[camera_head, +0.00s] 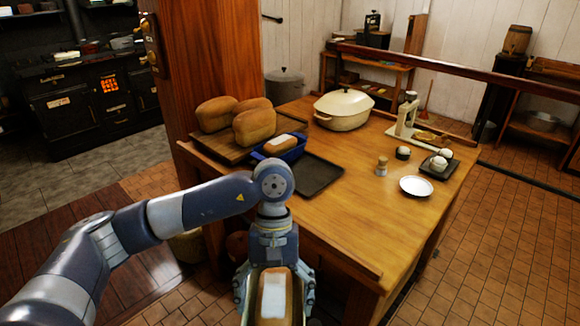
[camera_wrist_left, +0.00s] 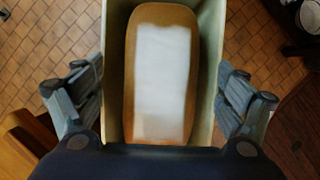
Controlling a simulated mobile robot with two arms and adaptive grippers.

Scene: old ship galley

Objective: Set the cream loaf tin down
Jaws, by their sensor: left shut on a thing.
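My left gripper (camera_head: 273,290) is shut on the cream loaf tin, with one finger on each long side. The tin's cream wall (camera_wrist_left: 116,75) shows best in the left wrist view. A brown loaf (camera_wrist_left: 161,139) with a white patch on top lies inside it. In the head view the tin is low at the bottom edge, in front of the table's near edge and over the tiled floor, clear of the tabletop. Its lower part is cut off. The wooden table (camera_head: 345,215) stands beyond it. My right gripper is not in view.
A dark flat tray (camera_head: 322,178) lies empty near the table's left front. Behind it are a blue tin (camera_head: 291,154) with a loaf and several loaves on a board (camera_head: 203,144). A white plate (camera_head: 416,186) and a wooden-topped shaker (camera_head: 381,169) stand right. The front middle is bare.

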